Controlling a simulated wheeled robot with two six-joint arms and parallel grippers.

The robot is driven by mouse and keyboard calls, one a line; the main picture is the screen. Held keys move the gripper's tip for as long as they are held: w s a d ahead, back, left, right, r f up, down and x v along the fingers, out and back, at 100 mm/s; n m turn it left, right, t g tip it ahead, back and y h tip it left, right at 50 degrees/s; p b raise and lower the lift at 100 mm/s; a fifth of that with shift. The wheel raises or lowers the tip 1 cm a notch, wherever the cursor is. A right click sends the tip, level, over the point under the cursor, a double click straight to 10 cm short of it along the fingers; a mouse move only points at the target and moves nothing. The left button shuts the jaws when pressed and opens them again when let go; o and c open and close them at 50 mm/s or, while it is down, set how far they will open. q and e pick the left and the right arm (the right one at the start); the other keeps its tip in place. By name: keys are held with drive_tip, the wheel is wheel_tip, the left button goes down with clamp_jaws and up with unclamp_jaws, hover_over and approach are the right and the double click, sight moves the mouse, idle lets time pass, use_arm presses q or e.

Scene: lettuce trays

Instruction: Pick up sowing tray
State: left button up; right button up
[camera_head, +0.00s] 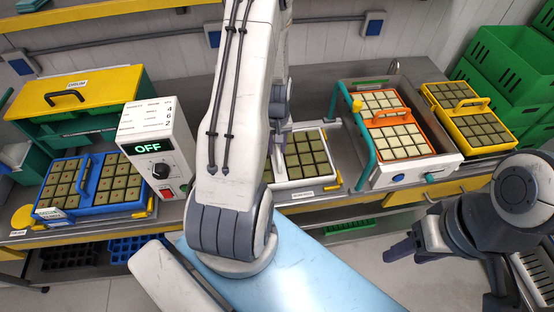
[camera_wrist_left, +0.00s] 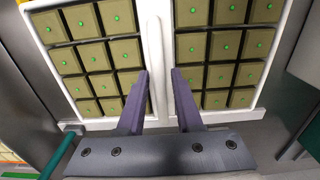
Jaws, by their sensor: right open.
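A white tray (camera_head: 336,182) of square brown blocks stands on the bench behind my left arm, which hides part of it. In the left wrist view the white tray (camera_wrist_left: 259,112) shows green dots on its blocks and a white bar (camera_wrist_left: 157,45) down its middle. My left gripper (camera_wrist_left: 160,75) is open, with its purple fingers apart on either side of the bar's near part; I cannot tell if they touch it. In the head view my arm hides this gripper. My right gripper (camera_head: 404,250) is open and empty, in front of the bench at the right.
A blue tray (camera_head: 95,210) and a control box reading OFF (camera_head: 155,147) stand left. An orange tray (camera_head: 400,122) sits in a white and teal frame (camera_head: 449,163); a yellow tray (camera_head: 510,148) is farther right. Green crates (camera_head: 512,58) stack at the far right.

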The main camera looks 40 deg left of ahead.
use_arm(q)
clamp_jaws()
drive_tip(key=shift+r, duration=0.25)
drive_tip(key=shift+r+b, duration=0.4)
drive_tip(key=shift+r, duration=0.55)
wheel_tip(320, 180, up, 2)
drive_tip(key=shift+b, duration=0.3)
drive_tip(key=s+d+r+b, duration=0.2)
drive_tip(key=s+d+r, duration=0.4)
drive_tip(key=d, duration=0.3)
drive_tip(key=shift+s+r, duration=0.35)
drive_tip(key=shift+s, duration=0.25)
